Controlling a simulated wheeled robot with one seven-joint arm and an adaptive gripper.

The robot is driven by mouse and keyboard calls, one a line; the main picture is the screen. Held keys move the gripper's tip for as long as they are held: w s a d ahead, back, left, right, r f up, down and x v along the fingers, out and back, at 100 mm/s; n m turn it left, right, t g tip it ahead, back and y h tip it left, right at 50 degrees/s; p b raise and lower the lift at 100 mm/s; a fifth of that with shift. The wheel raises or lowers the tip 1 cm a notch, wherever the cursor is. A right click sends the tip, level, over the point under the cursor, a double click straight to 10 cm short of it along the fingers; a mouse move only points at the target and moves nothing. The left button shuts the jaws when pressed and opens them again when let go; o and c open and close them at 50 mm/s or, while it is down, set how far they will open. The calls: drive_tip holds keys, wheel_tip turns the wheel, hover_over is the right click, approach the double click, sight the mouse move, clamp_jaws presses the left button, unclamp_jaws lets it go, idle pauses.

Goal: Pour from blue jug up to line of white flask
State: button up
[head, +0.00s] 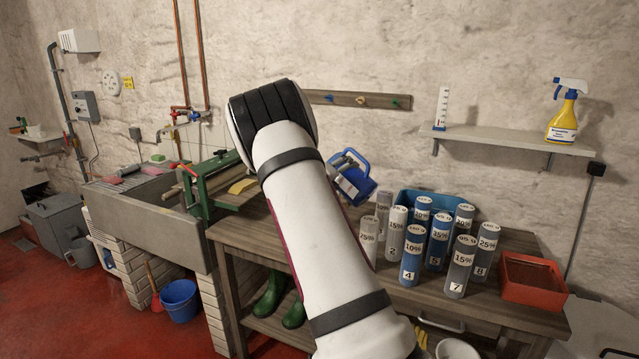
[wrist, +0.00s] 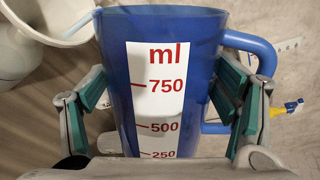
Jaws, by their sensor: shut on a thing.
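The blue jug (wrist: 112,80) fills the middle of the wrist view, with a white scale marked ml, 750, 500 and 250 and a handle on the right. My gripper (wrist: 165,95) is shut on it, with green-padded fingers on both sides. In the head view the jug (head: 356,186) is tilted above the bench, partly behind my arm. A white flask (wrist: 40,22) shows its round mouth at the upper left of the wrist view. A thin pale blue stream runs from the jug's rim side into that mouth. The flask's line and level are not visible, and my arm hides it in the head view.
Several labelled cylinders (head: 438,242) crowd the bench right of the jug, before a blue crate (head: 405,197). A red tray (head: 533,280) sits at the bench's right end. A green press-like device (head: 205,185) stands left of my arm. A shelf (head: 515,140) holds a spray bottle (head: 565,115).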

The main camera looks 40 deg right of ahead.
drive_tip(key=shift+r+p, duration=0.25)
drive_tip(key=shift+p, duration=0.05)
idle(1.6)
